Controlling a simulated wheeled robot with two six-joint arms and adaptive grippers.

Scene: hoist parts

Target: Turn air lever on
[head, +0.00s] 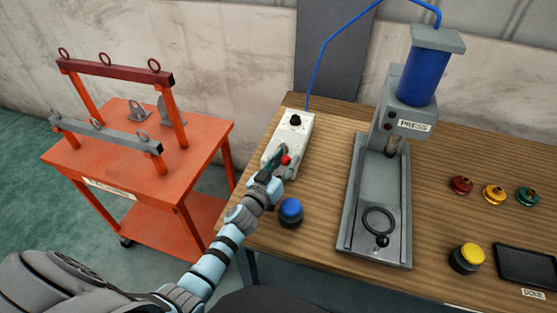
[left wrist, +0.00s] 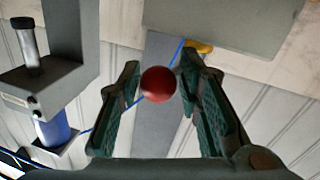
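The air lever shows as a red ball knob (head: 286,160) at the near end of a pale valve box (head: 292,132) on the wooden table. My left gripper (head: 279,162) is at the knob, over the near end of the box. In the left wrist view the red knob (left wrist: 158,84) sits between the two spread fingers of my left gripper (left wrist: 160,68), with gaps visible on both sides. The gripper is open. The lever's stem is hidden. My right gripper is not in view.
A grey press (head: 385,190) with a blue cylinder (head: 425,75) stands right of the box, joined by a blue hose (head: 325,50). A blue button (head: 290,211) is close to my left wrist. A yellow button (head: 467,257) and colored parts (head: 494,194) are further right. An orange cart (head: 130,155) stands left.

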